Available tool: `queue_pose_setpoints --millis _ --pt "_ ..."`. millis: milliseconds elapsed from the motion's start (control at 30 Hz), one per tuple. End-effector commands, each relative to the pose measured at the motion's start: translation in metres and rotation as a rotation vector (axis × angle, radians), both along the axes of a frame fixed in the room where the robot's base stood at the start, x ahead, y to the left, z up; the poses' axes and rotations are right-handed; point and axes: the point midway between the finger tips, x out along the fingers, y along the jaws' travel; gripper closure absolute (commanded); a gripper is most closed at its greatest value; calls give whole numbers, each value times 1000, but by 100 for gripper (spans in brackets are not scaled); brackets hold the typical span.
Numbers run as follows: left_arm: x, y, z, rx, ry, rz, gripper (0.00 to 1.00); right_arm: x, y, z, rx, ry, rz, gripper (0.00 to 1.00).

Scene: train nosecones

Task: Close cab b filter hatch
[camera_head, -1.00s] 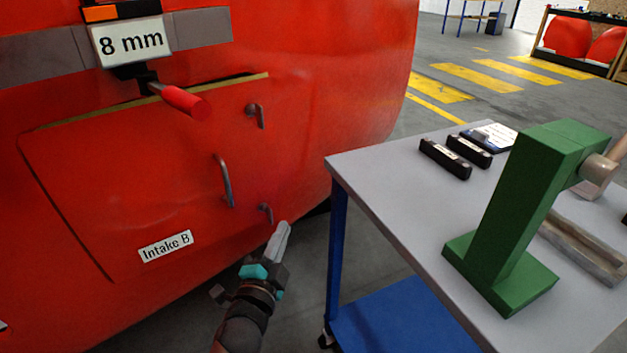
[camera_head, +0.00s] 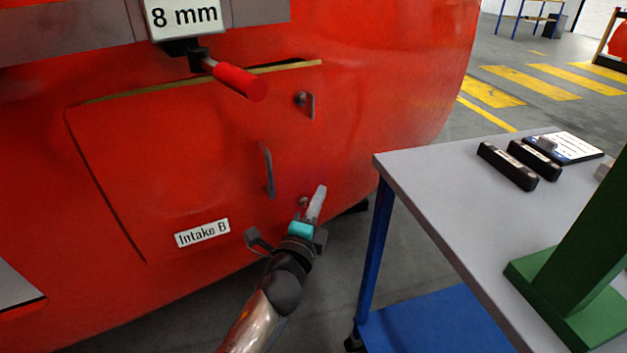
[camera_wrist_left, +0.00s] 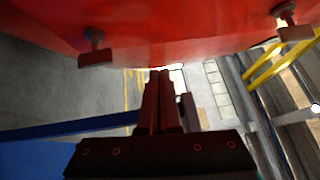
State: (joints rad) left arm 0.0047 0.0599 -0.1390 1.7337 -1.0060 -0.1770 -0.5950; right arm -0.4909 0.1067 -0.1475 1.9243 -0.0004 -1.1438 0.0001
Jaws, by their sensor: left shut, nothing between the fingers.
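The filter hatch (camera_head: 190,150) labelled "Intake B" (camera_head: 202,233) is a red panel on the red nosecone in the head view. Its panel looks nearly flush, with a tan strip and a dark line along its top edge. A grey bar handle (camera_head: 268,171) stands at its right side. One small latch (camera_head: 305,104) is above the handle, and a lower latch (camera_head: 303,202) is partly hidden behind my left gripper (camera_head: 318,200). This gripper is shut and empty, just in front of the lower latch; contact cannot be told. Its closed fingers also show in the left wrist view (camera_wrist_left: 158,100). My right gripper is out of view.
A red-handled lever (camera_head: 240,81) sticks out above the hatch under an "8 mm" sign (camera_head: 185,15). A grey-topped cart (camera_head: 440,200) stands to the right, carrying a green stand (camera_head: 580,260) and black blocks (camera_head: 507,165). A floor gap separates cart and nosecone.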

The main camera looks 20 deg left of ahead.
Motion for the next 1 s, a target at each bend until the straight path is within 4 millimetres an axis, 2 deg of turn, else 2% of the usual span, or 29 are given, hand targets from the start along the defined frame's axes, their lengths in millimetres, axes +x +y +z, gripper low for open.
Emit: queue_pose_setpoints --millis 167,300,400,1000 --pt "26 0 2 0 -1 1 100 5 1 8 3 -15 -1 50" --pt "41 18 4 4 0 1 100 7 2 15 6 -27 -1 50" --pt "48 23 5 1 0 -1 100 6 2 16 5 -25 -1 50" --pt "57 33 5 -1 -1 16 100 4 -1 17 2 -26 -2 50"
